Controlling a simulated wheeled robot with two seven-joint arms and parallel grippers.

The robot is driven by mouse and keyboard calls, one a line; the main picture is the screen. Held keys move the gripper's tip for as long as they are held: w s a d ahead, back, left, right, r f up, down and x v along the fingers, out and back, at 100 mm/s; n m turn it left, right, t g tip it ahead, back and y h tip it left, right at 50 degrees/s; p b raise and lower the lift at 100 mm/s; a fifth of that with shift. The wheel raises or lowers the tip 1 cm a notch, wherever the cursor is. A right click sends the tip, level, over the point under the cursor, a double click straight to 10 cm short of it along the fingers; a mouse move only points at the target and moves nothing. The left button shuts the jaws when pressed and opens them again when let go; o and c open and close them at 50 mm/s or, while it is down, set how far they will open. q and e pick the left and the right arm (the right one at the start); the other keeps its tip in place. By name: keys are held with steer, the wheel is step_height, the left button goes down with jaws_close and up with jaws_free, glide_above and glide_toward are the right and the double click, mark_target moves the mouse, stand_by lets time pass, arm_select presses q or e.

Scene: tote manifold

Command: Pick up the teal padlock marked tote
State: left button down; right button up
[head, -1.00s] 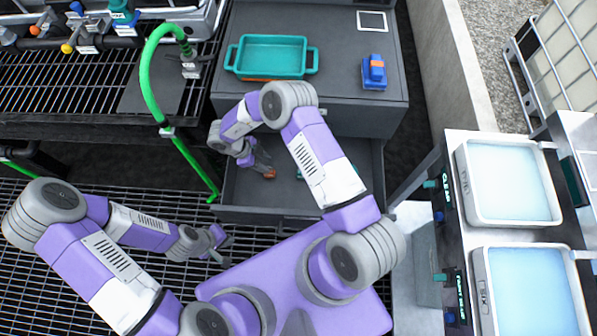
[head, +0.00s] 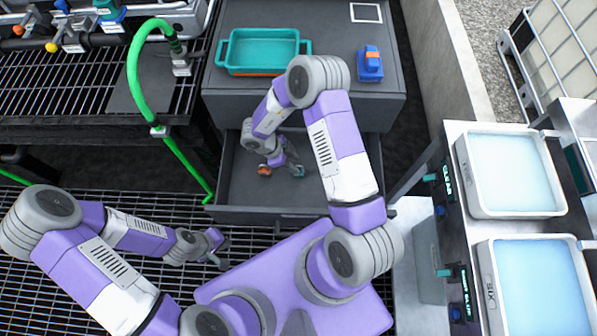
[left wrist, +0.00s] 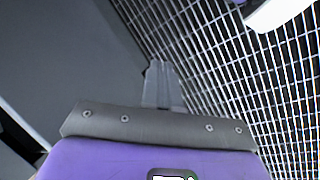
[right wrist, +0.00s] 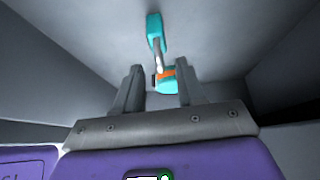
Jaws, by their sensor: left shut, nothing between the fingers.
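My right gripper (head: 290,168) reaches down into an open grey drawer (head: 235,190); its fingers are apart and empty in the right wrist view (right wrist: 158,85). Just beyond the fingertips in that view is a teal piece with an orange band (right wrist: 167,80). A grey metal rod runs from it to a teal block (right wrist: 154,28) farther off; I cannot tell whether they are one object. No tote marking is readable. In the head view a small orange-red thing (head: 264,171) lies left of the right gripper. My left gripper (head: 222,262) is shut and empty over the grating; it also shows in the left wrist view (left wrist: 162,85).
The drawer's walls surround the right gripper. On the cabinet top (head: 300,92) stand a teal tray (head: 263,69) and a blue block with an orange top (head: 370,67). A green hose (head: 135,75) hangs at left. Two pale basins (head: 510,175) stand at right.

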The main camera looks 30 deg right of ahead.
mark_target(299, 166)
steer(key=b+x, duration=0.1)
steer(key=x, duration=0.2)
steer(key=shift+s+d, duration=0.15)
steer(key=shift+d, duration=0.05)
jaws_close()
steer(key=shift+r, duration=0.15)
